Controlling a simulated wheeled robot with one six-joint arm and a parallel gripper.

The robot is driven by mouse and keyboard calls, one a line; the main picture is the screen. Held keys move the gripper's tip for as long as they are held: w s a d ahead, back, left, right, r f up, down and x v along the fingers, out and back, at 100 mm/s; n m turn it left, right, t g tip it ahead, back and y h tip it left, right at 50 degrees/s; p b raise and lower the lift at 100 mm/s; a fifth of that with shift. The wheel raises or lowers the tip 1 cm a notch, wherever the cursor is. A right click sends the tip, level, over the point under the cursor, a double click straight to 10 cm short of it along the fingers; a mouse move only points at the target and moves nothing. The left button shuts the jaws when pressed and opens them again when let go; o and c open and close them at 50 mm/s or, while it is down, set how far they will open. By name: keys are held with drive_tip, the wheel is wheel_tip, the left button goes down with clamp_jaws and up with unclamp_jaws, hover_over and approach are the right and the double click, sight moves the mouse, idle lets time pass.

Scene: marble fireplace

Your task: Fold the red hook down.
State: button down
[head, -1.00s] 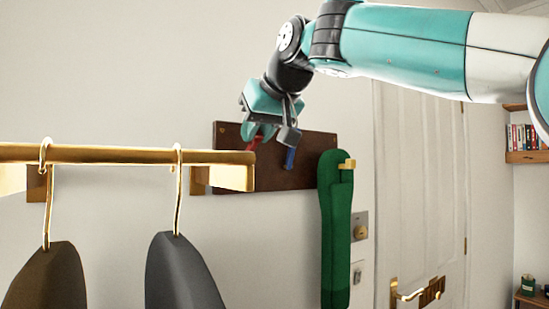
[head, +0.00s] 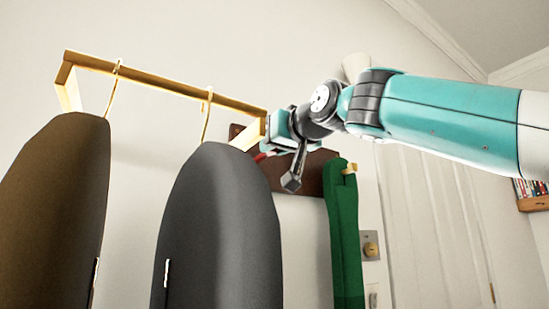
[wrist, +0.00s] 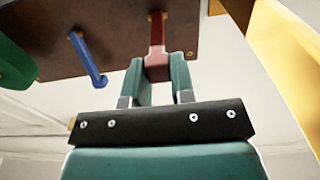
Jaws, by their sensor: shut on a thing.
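The red hook (wrist: 157,40) runs from the dark wooden board (wrist: 118,32) to between my fingers in the wrist view. My gripper (wrist: 158,72) is shut on its end, with one teal finger on each side. In the head view only a bit of red (head: 260,157) shows beside my gripper (head: 270,148), which covers most of the hook. I cannot tell exactly how far the hook is tilted. A blue hook (wrist: 87,56) sits to the left on the same board in the wrist view, apart from my fingers; my wrist hides it in the head view.
A brass rail (head: 160,84) juts out close to the left of my gripper, with a brown garment (head: 55,210) and a dark grey garment (head: 222,235) hanging from it. A green strap-like item (head: 345,230) hangs from a brass hook (head: 350,168) at the right.

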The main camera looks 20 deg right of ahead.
drive_tip(key=shift+f, duration=0.25)
drive_tip(key=c, duration=1)
unclamp_jaws()
drive_tip(key=shift+w, duration=0.1)
drive_tip(key=shift+o, duration=0.2)
drive_tip(key=shift+s, duration=0.2)
drive_tip(key=b+v, duration=0.6)
drive_tip(key=v, duration=1.1)
drive_tip(key=shift+f+b, duration=0.2)
drive_tip(key=shift+b, duration=0.15)
drive_tip(key=shift+s, duration=0.1)
